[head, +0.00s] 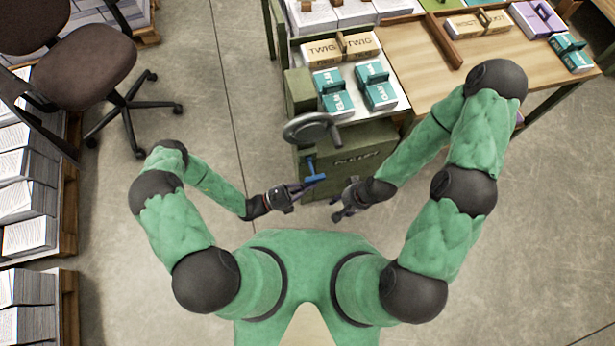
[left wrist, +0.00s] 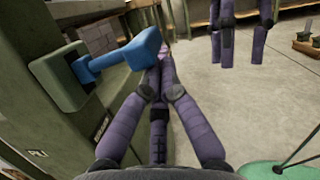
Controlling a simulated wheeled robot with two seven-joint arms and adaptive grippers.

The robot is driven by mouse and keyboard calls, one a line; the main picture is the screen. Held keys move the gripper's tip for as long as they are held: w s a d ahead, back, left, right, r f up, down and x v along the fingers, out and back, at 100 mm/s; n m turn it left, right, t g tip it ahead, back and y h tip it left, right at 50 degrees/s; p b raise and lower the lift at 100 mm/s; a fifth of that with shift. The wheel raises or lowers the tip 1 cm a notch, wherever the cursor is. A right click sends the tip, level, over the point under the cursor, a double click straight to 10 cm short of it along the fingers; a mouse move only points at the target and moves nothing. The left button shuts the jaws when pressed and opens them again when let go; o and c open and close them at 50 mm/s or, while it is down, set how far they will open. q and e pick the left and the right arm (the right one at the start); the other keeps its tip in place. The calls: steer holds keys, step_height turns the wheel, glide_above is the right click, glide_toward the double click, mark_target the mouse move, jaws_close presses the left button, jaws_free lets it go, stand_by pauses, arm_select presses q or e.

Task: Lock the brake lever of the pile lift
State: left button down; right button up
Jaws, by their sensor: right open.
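In the left wrist view the lever (left wrist: 122,55) has a blue crossbar on a short arm from a blue hub. My left gripper (head: 305,187) is at the lever. Its purple fingers (left wrist: 160,75) are drawn together, and the crossbar overlaps the fingertips at their left; contact cannot be told. My right gripper (head: 340,207) is open and empty, right of the left one.
A grey handwheel (head: 311,128) stands above the lift. Behind it a shelf holds boxes (head: 340,47) and teal packs (head: 378,88); a wooden table (head: 430,70) joins it at right. An office chair (head: 90,70) and paper stacks (head: 25,160) stand at left. Floor between is clear.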

arm_select(q)
steer(key=shift+r+n+t+p, duration=0.35)
steer(key=shift+r+n, duration=0.35)
steer(key=shift+n, duration=0.2)
steer(key=shift+r+p, duration=0.4)
steer(key=shift+r, duration=0.15)
arm_select(e)
steer(key=shift+r, duration=0.95)
arm_select(q)
steer(key=shift+s+f+b, duration=0.2)
steer(key=shift+f+b, duration=0.4)
steer(key=shift+f, duration=0.05)
steer(key=s+d+f+v, duration=0.1)
steer(key=v, duration=0.9)
steer(key=shift+s+a+f+b, duration=0.2)
steer(key=shift+a+f+b, duration=0.1)
steer(key=shift+f+b, duration=0.15)
arm_select(e)
steer(key=shift+s+d+f, duration=0.15)
steer(key=shift+d+f, duration=0.15)
steer(key=shift+f, duration=0.2)
steer(key=shift+s+d+f, duration=0.1)
steer(key=shift+d+f, duration=0.15)
steer(key=shift+f, duration=0.25)
